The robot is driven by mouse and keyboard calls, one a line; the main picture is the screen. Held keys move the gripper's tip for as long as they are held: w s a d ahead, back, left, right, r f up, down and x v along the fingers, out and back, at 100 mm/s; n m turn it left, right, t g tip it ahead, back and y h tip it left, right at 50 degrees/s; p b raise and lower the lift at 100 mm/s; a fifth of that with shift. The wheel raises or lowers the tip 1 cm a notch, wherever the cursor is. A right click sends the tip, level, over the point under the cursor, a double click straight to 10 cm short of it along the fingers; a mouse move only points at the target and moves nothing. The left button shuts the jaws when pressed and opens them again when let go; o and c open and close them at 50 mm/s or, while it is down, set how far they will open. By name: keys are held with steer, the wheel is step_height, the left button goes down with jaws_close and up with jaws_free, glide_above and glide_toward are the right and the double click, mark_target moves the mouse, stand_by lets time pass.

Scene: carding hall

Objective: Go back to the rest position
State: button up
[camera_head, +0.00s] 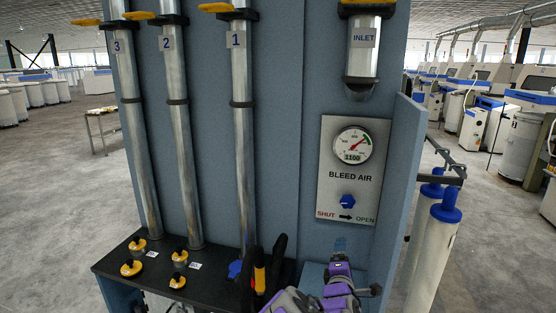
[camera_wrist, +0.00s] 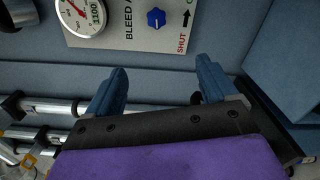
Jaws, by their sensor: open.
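My gripper (camera_head: 340,244) is low in front of the blue cabinet, just below the bleed air panel (camera_head: 330,135) in the head view. In the wrist view my gripper (camera_wrist: 161,82) shows two blue fingers spread apart, with nothing between them. The blue bleed air knob (camera_head: 347,201) sits above the SHUT and OPEN labels. It also shows beyond the fingertips in the wrist view (camera_wrist: 156,18), apart from them. The round gauge (camera_head: 352,146) above the knob is marked 1100.
Metal pipes labelled 3, 2 and 1 (camera_head: 242,130) run down to a black shelf (camera_head: 215,268) with yellow-topped fittings. The inlet pipe (camera_head: 363,50) is at upper right. White cylinders with blue caps (camera_head: 436,240) stand right of the cabinet's side panel. Open floor (camera_head: 60,200) lies left.

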steer(key=s+d+f+m+g+y+b, duration=0.1)
steer(key=s+f+m+g+b, duration=0.15)
steer(key=s+m+g, duration=0.45)
steer(key=s+d+f+m+g+b, duration=0.25)
steer(key=s+f+m, duration=0.2)
steer(key=s, duration=0.55)
steer(key=s+a+m+g+y+b, duration=0.1)
steer(key=s+a+m+g, duration=0.1)
steer(key=s, duration=0.9)
steer(key=s+a+m+g+y+b, duration=0.1)
steer(key=s+a+m+g, duration=0.1)
steer(key=s, duration=0.9)
steer(key=s+a+m+g+y+b, duration=0.1)
steer(key=s+a+g, duration=0.3)
steer(key=s, duration=0.7)
steer(key=shift+f+m+g+y+b, duration=0.25)
steer(key=shift+m+g+y, duration=0.25)
steer(key=shift+m+g, duration=0.25)
steer(key=shift+w+a, duration=0.1)
